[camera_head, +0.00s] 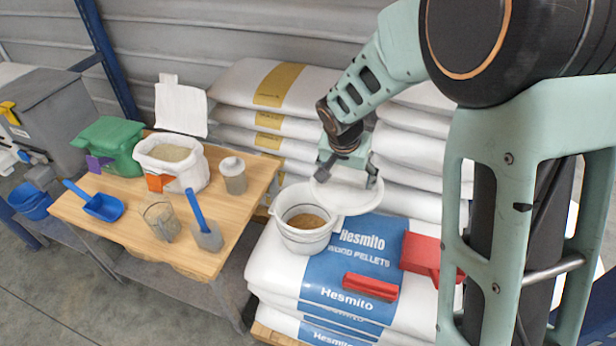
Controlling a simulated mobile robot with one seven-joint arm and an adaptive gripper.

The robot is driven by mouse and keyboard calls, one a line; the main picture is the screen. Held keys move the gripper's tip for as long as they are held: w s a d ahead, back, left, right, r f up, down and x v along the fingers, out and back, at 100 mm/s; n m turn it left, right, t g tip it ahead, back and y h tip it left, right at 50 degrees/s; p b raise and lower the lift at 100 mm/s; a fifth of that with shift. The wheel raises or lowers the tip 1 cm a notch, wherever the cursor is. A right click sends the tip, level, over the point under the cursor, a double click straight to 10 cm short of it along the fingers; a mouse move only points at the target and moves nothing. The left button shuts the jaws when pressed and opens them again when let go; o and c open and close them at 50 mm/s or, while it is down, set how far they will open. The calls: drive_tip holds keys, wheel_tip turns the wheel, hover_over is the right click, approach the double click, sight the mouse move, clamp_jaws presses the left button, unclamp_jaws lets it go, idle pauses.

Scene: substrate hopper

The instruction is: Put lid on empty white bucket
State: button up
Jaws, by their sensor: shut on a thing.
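My gripper (346,176) is shut on a round white lid (346,197), held roughly flat. A white bucket (303,239) stands upright and open on the stacked pellet bags, to the lower left of the lid. Its inside looks tan-brown; I cannot tell whether that is contents or the bottom. The lid's left edge comes close to the bucket's right rim in the picture. I cannot tell the height between them, or whether they touch.
Stacked Hesmito bags (350,250) carry a red block (371,287) and another red item (421,253). More white bags (240,95) rise behind. At left, a wooden table (125,230) holds an open white container (190,178), a green container (112,140), a blue scoop (103,207) and cups.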

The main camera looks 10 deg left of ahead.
drive_tip(key=a+b, duration=0.2)
drive_tip(key=a, duration=0.8)
wheel_tip(320, 180, down, 8)
drive_tip(key=b, duration=0.4)
drive_tip(key=shift+a+r+b, duration=0.15)
drive_tip(key=shift+r+b, duration=0.1)
drive_tip(key=shift+b, duration=0.05)
drive_tip(key=shift+s+b, duration=0.2)
drive_tip(key=shift+b, duration=0.2)
drive_tip(key=shift+f+b, duration=0.65)
drive_tip(key=shift+b, duration=0.55)
idle(0.7)
idle(0.4)
drive_tip(key=o, duration=1.2)
drive_tip(key=shift+o, duration=0.2)
drive_tip(key=d+v, duration=0.1)
drive_tip(key=v, duration=1.1)
drive_tip(key=shift+a, duration=0.3)
